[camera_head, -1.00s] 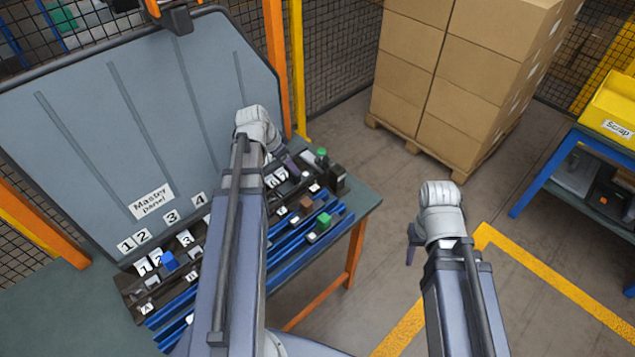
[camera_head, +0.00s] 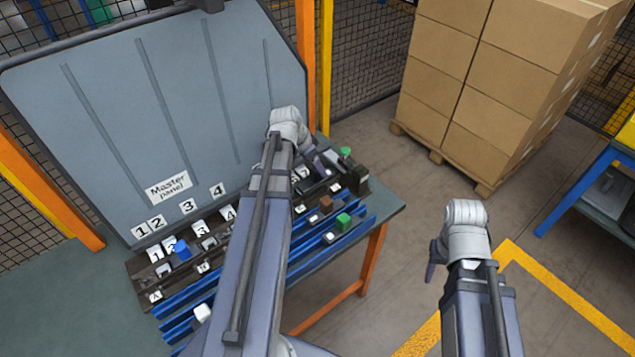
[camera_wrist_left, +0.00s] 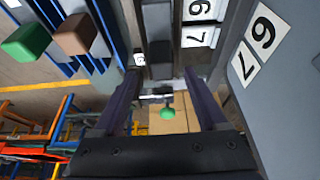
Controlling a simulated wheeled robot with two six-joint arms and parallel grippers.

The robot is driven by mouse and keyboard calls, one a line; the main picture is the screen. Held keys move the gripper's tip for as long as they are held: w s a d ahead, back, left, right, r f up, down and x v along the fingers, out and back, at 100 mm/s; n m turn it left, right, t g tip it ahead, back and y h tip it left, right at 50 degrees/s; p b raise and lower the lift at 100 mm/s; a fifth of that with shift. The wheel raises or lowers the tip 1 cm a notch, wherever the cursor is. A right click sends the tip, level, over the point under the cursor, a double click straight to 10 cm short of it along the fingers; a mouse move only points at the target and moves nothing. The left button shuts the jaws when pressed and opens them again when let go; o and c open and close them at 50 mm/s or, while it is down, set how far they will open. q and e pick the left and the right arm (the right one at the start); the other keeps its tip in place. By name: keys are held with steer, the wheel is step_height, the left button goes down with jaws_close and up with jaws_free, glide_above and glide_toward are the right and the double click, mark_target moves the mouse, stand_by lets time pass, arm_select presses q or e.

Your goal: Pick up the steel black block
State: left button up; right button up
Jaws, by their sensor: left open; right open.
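My left gripper (camera_head: 314,158) is open over the far right end of the dark rail (camera_head: 222,238) on the bench. In the left wrist view its two fingers (camera_wrist_left: 164,80) stand apart, with a dark block-like piece (camera_wrist_left: 160,60) showing between them. I cannot tell whether that piece is the steel black block or part of the rail. A green knob (camera_wrist_left: 167,113) on a steel bar also shows between the fingers. My right gripper (camera_head: 436,262) is open and empty above the floor, right of the bench.
Blue rails (camera_head: 290,262) run along the bench front, carrying a brown block (camera_head: 326,204), a green block (camera_head: 343,221) and a white block (camera_head: 202,312). A blue block (camera_head: 181,250) sits at the dark rail's left. The grey master panel (camera_head: 150,110) rises behind. Boxes (camera_head: 480,90) stand at right.

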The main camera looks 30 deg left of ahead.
mark_target(316, 179)
arm_select(q)
steer(key=x, duration=0.1)
steer(key=b+x, duration=0.2)
steer(key=shift+w+a+f, duration=0.1)
steer(key=shift+a+f, duration=0.1)
steer(key=shift+r, duration=0.1)
jaws_close()
stand_by(0.3)
